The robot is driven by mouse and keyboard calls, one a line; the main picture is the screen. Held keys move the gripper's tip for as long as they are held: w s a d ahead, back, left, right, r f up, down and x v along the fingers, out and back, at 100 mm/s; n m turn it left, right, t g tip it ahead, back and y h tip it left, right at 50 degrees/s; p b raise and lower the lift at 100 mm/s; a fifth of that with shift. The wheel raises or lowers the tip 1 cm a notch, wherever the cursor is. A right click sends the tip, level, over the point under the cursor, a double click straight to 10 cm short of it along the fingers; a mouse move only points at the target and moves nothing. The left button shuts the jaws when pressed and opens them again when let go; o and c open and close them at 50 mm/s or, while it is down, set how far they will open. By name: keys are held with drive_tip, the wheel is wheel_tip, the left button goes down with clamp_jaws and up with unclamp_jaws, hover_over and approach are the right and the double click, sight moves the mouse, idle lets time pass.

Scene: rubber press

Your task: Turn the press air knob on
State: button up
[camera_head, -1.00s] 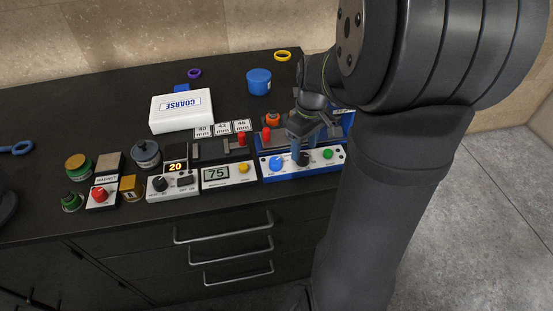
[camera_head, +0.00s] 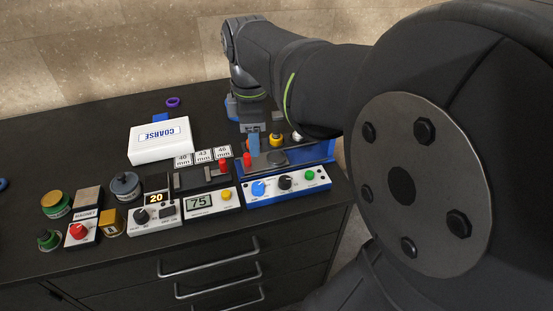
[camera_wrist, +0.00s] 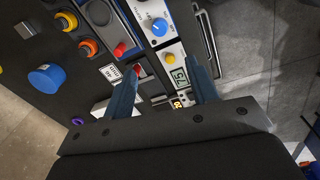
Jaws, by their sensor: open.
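The press has a white control panel (camera_head: 289,194) along its blue front. On it are a blue knob (camera_head: 258,188), a black knob (camera_head: 285,182) and a green button (camera_head: 310,174). The blue knob also shows in the wrist view (camera_wrist: 159,27), with a white pointer line. Panel lettering is too small to read surely. My gripper (camera_head: 253,147) is behind and above the panel, over the press's left part, apart from the knobs. In the wrist view my gripper (camera_wrist: 163,78) has its two blue fingers spread, with nothing held between them.
Left of the press are a box reading 75 (camera_head: 199,202) with a yellow button, and a box reading 20 (camera_head: 155,215). A white COARSE box (camera_head: 160,141) stands behind. My arm link covers much of the right side.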

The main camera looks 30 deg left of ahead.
sight(258, 186)
drive_tip(key=f, duration=1.1)
drive_tip(key=w+f, duration=0.1)
drive_tip(key=f, duration=0.5)
drive_tip(key=shift+a+f, duration=0.1)
drive_tip(key=shift+a, duration=0.2)
drive_tip(key=shift+c, duration=0.2)
drive_tip(key=c, duration=0.9)
